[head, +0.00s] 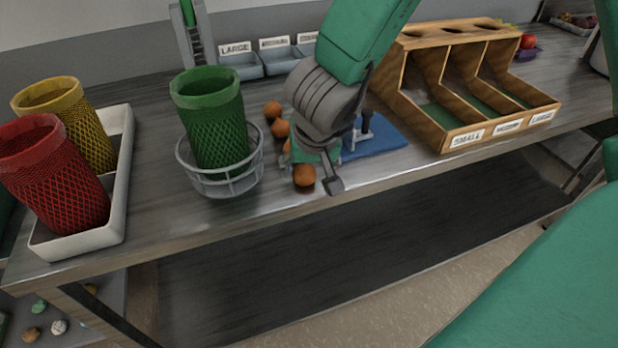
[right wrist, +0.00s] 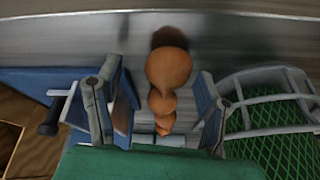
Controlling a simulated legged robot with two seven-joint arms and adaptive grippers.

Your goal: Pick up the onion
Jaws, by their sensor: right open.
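Several brown-orange onions lie in a row on the metal table between the wire ring stand and the blue board. In the head view, the nearest onion (head: 304,175) is by the table's front edge, and others (head: 280,128) lie behind it. My right gripper (head: 316,168) reaches down over the row and partly hides it. In the right wrist view, the largest-looking onion (right wrist: 168,68) and smaller-looking ones (right wrist: 162,102) show between the spread fingers, with nothing gripped. I cannot tell whether a finger touches an onion. My left gripper is not in view.
A green mesh basket (head: 209,120) stands in the wire ring stand (head: 222,184), close left of the gripper. A blue board (head: 385,140) and a wooden sorter (head: 432,132) with labelled bays are right. Red (head: 52,185) and yellow (head: 80,125) baskets sit in a white tray (head: 119,178).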

